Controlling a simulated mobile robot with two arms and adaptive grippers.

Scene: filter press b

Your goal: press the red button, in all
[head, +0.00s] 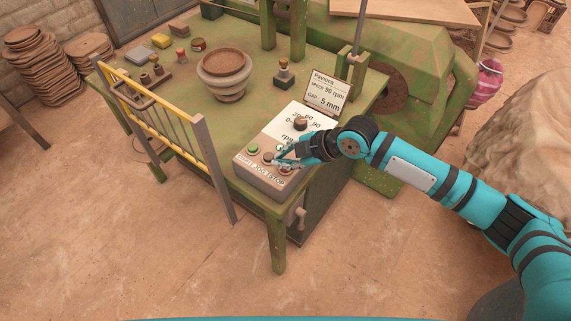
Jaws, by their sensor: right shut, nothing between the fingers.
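The control box (243,168) sits at the front right corner of the green table. Its sloped face has a green button (253,149) at the left, a dark button (267,157) in the middle and a reddish button (286,169) at the right, above a row of labels. The last label seems to read STOP. My right gripper (278,161) is shut and empty. Its fingertips are over the button row, between the dark and reddish buttons, and partly cover it. I cannot tell whether they touch a button. My left gripper is out of view.
A knob (300,123) with an rpm scale sits behind the buttons. A sign (325,92) reads speed 90 rpm, gap 5 mm. A yellow-topped guard rail (150,122) stands left of the box. Stacked bowls (225,75) and small items stand farther back on the table.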

